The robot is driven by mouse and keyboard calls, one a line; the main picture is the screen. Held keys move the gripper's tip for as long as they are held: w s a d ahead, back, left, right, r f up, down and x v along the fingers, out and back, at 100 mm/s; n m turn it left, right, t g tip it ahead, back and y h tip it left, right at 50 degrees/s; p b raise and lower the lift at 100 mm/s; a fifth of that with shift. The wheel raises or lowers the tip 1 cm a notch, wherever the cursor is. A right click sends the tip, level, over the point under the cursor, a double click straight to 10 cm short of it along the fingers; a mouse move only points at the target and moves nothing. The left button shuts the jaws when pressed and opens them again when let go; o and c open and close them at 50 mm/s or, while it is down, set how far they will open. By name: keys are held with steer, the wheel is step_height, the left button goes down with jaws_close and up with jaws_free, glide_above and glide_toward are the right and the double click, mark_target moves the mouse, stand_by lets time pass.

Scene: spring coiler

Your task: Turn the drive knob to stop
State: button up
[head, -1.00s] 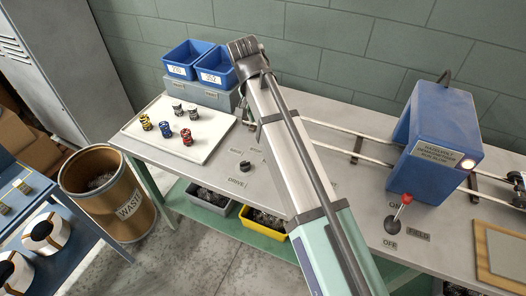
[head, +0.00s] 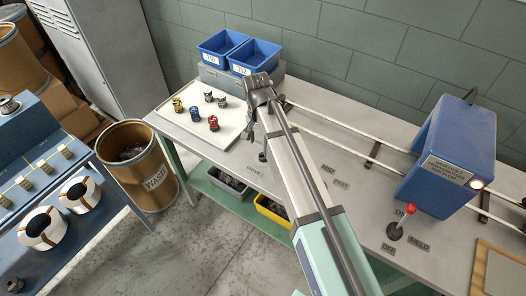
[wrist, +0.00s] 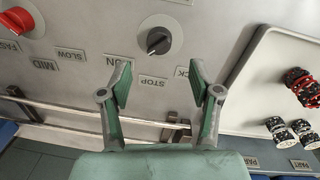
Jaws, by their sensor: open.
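That mark points towards a partly hidden label (wrist: 113,60) ending in "UN". The STOP label (wrist: 153,82) lies just below the knob. My gripper (wrist: 160,76) is open and empty, its two green-padded fingers apart below the knob, not touching it. In the head view the knob (head: 262,156) is small and partly hidden beside my arm, near the DRIVE label (head: 256,170).
A red knob (wrist: 18,21) with FAST, MID and SLOW labels sits at the wrist view's upper left. A rail (head: 335,135) runs behind to the blue housing (head: 443,150). A red-topped lever (head: 404,219) stands front right.

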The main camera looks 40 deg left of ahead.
mark_target(263, 156)
steer(key=f, duration=0.2)
steer(key=f+p, duration=0.1)
steer(key=f, duration=0.4)
steer(key=shift+d+f, duration=0.25)
steer(key=shift+d, duration=0.05)
steer(key=c, duration=1.1)
